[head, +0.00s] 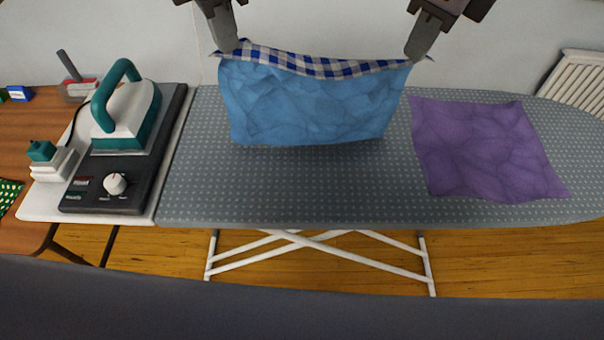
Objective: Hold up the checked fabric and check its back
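The checked fabric (315,67) hangs between my two grippers above the ironing board. Its top edge folds over and shows a blue and white check. The large face below is plain mottled blue (310,105). My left gripper (230,46) is at its upper left corner and my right gripper (420,50) at its upper right corner. Both look shut on the cloth. The top edge sags slightly between them. The lower edge hangs over the board; I cannot tell whether it touches.
A purple cloth (485,150) lies flat on the grey dotted ironing board (300,195), to the right. A white and teal iron (127,112) stands on a dark base (120,175) at the left. A wooden table (22,130) holds small items. A radiator (578,80) is at the far right.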

